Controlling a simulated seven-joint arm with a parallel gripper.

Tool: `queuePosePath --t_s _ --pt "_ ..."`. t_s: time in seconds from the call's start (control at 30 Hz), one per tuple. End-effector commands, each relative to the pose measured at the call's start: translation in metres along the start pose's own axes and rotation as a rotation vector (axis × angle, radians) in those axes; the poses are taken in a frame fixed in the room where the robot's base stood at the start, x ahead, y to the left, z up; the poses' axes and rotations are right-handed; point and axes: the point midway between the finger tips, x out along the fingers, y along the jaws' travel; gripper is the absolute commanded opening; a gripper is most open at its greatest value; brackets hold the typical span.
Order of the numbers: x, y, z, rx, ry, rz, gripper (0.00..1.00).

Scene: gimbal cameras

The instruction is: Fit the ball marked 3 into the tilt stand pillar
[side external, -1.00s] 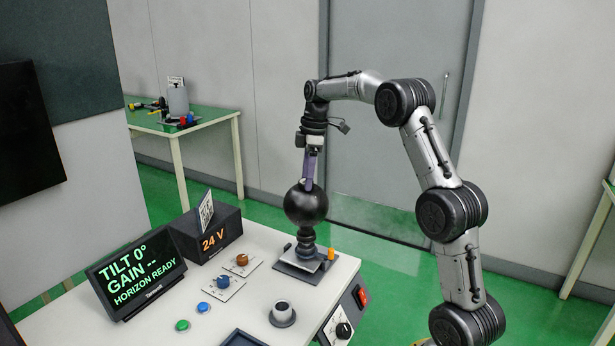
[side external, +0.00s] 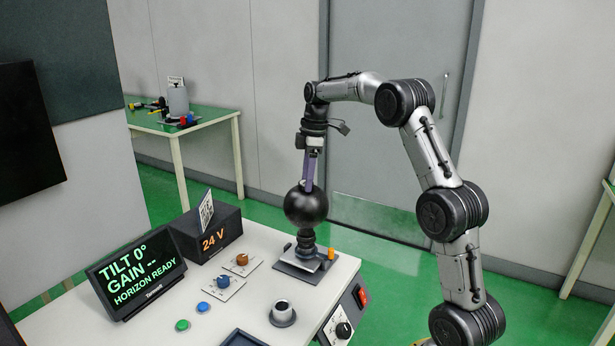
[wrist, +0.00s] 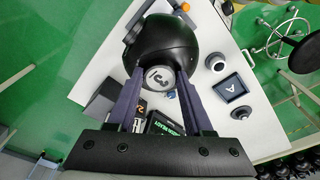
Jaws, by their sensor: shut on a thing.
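A large black ball (side external: 306,205) sits directly above the tilt stand pillar (side external: 307,242) at the back right of the bench. In the wrist view the ball (wrist: 160,45) shows a pale round disc with a dark mark like a 3. My gripper (side external: 309,187) points down and is shut on the ball from above. In the wrist view my two purple fingers (wrist: 160,84) flank the disc. The ball's underside meets the pillar top in the side view; I cannot tell whether it is seated. The joint is hidden in the wrist view.
A grey cup-like socket (side external: 283,314), knobs on small plates (side external: 242,262) and coloured buttons (side external: 182,325) lie in front. A screen (side external: 135,276) reads TILT 0°, GAIN --, HORIZON READY. A black 24 V box (side external: 207,235) stands left of the pillar.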

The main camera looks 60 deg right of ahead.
Motion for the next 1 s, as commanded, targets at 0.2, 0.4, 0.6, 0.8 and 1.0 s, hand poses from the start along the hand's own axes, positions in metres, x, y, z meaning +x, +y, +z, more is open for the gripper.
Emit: queuePosePath --t_s 0.2,0.4,0.6,0.8,1.0 --pt "0.003 0.000 0.000 -0.001 0.001 0.003 0.00" --pt "0.007 0.001 0.001 -0.001 0.002 0.004 0.00" --pt "0.012 0.000 0.001 -0.001 0.002 0.004 0.00" --pt "0.015 0.000 0.002 -0.001 0.002 0.003 0.56" --pt "0.016 0.000 0.002 0.000 0.001 0.002 0.86"
